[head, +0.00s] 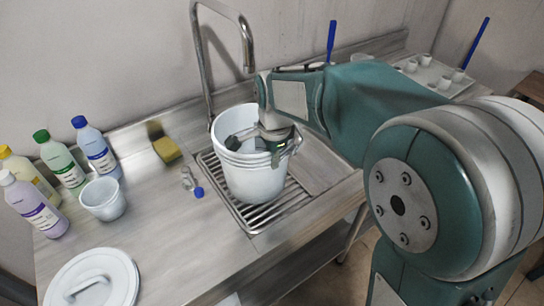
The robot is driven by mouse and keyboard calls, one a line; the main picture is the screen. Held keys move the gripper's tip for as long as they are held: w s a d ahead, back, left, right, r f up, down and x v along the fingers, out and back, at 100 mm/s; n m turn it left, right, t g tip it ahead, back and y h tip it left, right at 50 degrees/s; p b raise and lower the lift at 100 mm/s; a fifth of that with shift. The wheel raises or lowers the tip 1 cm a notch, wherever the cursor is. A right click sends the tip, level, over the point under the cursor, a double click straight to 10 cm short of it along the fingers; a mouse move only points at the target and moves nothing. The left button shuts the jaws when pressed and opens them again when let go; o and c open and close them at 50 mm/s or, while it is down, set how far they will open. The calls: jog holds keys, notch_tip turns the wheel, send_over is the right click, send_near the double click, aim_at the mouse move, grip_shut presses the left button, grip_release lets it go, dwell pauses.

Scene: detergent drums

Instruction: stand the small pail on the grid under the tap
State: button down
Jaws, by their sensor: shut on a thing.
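A white ribbed pail (252,178) is upright over the slatted metal grid (248,213) in the counter. I cannot tell whether its base rests on the grid or hangs just above it. The metal tap (209,75) curves over from behind, with its spout above the pail. My gripper (268,143) reaches in from the right and is shut on the pail near its rim. Part of the gripper is over the pail's mouth, and the arm hides part of the right rim. A smaller white tub (103,200) stands on the counter at the left.
Several detergent bottles (62,165) stand at the left, near a round white lid (92,281). A sponge (166,150) and a small clear bottle with a blue cap (191,182) lie left of the grid. A tray of white cups (432,75) is at the back right.

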jog(key=shift+f, duration=0.1)
jog(key=c, duration=0.6)
grip_release()
jog(key=shift+c, duration=0.2)
notch_tip(320, 180, up, 12)
jog(key=s+d+f+n+t, duration=0.2)
jog(key=s+d+n, duration=0.4)
jog(key=s, duration=0.4)
jog(key=s+d+f+n+t, duration=0.2)
jog(key=s+d+f+n, duration=0.1)
jog(key=s+d+n, duration=0.3)
jog(key=s+d, duration=0.2)
jog(key=s, duration=0.2)
jog(key=shift+d+t, duration=0.2)
jog(key=shift+t, duration=0.2)
